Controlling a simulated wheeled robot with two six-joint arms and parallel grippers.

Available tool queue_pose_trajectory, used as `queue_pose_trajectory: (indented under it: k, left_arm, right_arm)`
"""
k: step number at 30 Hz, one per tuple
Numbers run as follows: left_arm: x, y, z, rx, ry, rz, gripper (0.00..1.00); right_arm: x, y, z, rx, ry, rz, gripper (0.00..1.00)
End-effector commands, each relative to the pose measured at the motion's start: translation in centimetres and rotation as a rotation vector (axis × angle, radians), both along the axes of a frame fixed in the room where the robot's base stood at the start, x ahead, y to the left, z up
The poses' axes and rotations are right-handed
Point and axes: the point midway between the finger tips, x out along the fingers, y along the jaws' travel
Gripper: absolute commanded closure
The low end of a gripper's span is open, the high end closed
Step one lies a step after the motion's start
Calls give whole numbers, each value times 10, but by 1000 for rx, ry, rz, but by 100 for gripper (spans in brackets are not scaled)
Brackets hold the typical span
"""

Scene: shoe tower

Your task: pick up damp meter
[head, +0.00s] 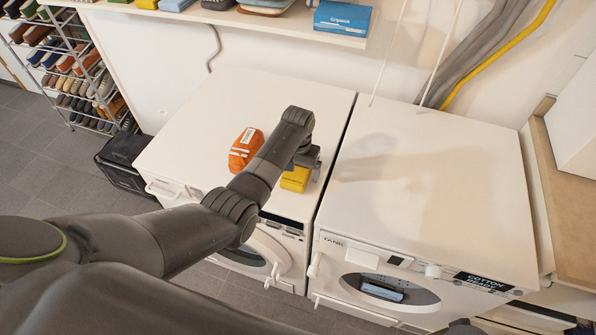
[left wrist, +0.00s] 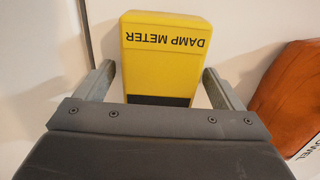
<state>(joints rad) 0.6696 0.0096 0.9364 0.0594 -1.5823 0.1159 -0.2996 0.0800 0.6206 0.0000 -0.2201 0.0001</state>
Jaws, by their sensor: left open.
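The yellow damp meter (head: 296,179) lies on top of the left white machine (head: 240,95), near its right edge and partly hidden by my left arm. In the left wrist view the damp meter (left wrist: 163,60) shows its printed name upside down and a dark band at its near end. My left gripper (head: 312,165) is over it; its two fingers (left wrist: 160,90) stand apart, one on each side of the damp meter's near end, with small gaps visible. My right gripper is not in view.
An orange packet (head: 246,149) lies left of the damp meter, close to one finger's side in the wrist view (left wrist: 290,100). The right machine's top (head: 430,170) is clear. A shelf (head: 300,22) with shoes and a blue box (head: 342,17) runs along the wall behind.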

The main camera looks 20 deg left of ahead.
Motion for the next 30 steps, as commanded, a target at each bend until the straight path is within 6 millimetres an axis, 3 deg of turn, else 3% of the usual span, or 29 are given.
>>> queue_pose_trajectory:
  k: [9,21,30]
  left_arm:
    - [0,0,-1,0,0,0,11]
    - [0,0,-1,0,0,0,62]
    - [1,0,1,0,-2,0,64]
  right_arm:
    - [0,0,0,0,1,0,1]
    - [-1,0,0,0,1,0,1]
    - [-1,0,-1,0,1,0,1]
